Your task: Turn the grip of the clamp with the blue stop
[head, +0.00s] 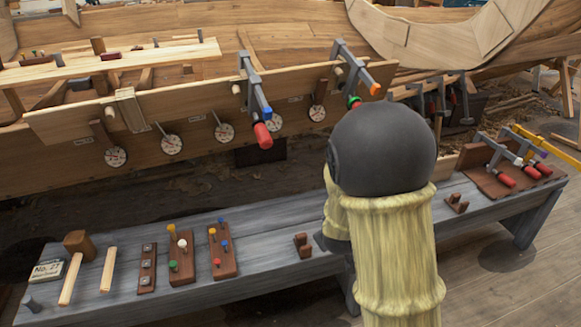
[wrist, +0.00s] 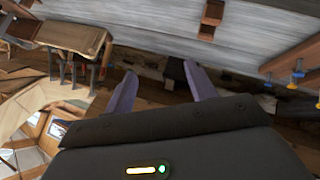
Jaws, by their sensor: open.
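The clamp (head: 253,83) with the blue stop (head: 267,113) hangs on the upper edge of the hull plank, left of centre in the head view. Its red grip (head: 262,136) points down and toward me. A second clamp (head: 355,65) with a green stop (head: 354,102) sits to its right on the same plank. My gripper (wrist: 163,88) shows in the wrist view with its two fingers spread and nothing between them. In the head view my arm hides the gripper. I cannot make out the blue-stop clamp in the wrist view.
A grey bench (head: 285,278) runs below the hull, with peg blocks (head: 223,250), wooden sticks (head: 109,269) and small brown brackets (head: 303,245). More red-gripped clamps (head: 505,178) lie at its right end. Round dials (head: 225,133) line the plank beside the clamp.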

